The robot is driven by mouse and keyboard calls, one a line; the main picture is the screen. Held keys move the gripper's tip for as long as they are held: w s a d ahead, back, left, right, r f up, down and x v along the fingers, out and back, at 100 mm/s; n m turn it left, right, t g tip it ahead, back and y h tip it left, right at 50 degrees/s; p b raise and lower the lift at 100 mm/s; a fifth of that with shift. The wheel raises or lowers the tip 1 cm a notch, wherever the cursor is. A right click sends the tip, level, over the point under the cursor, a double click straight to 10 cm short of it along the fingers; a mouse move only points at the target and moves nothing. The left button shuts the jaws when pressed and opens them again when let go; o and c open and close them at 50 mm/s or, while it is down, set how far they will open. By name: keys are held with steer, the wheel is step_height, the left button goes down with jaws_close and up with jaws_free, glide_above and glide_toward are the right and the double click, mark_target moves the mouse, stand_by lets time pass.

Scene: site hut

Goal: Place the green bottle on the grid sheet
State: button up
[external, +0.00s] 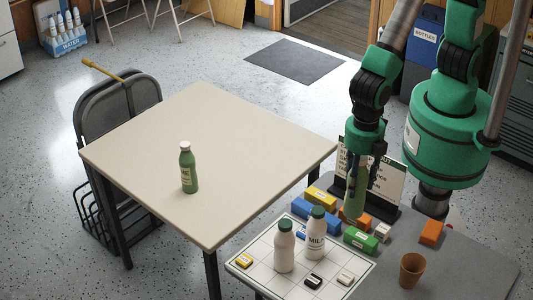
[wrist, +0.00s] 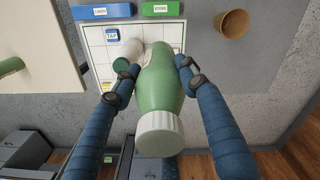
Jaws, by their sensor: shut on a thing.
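A green bottle (wrist: 160,85) with a white cap is in my gripper (wrist: 155,72), between the two fingers. In the external view this held bottle (external: 355,196) hangs below my gripper (external: 361,178), beyond the grid sheet's upper right edge. The white grid sheet (external: 258,250) lies at the front; part of it shows at the top of the wrist view (wrist: 97,42). A white bottle (external: 284,248) and a milk bottle (external: 317,240) with a green cap stand on it. Another green bottle (external: 188,172) with a pale label stands on the beige table.
Small yellow (external: 244,260), black (external: 313,281), white (external: 346,279) and blue pieces are on the sheet. Beside it lie green (external: 360,239), yellow (external: 320,196), blue (external: 315,217) and orange (external: 431,232) blocks. A brown cup (external: 411,270) stands right. A sign stands behind my gripper.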

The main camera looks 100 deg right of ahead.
mark_target(362, 211)
steer(key=shift+s+a+n, duration=0.4)
steer(key=shift+s+a, duration=0.4)
steer(key=shift+s, duration=0.3)
step_height(362, 211, down, 10)
steer(key=shift+f, duration=0.5)
step_height(362, 211, down, 6)
steer(key=shift+f, duration=0.15)
steer(key=shift+f, duration=0.1)
steer(key=shift+f+b, duration=0.35)
steer(key=shift+f, duration=1.4)
steer(key=shift+f, duration=0.15)
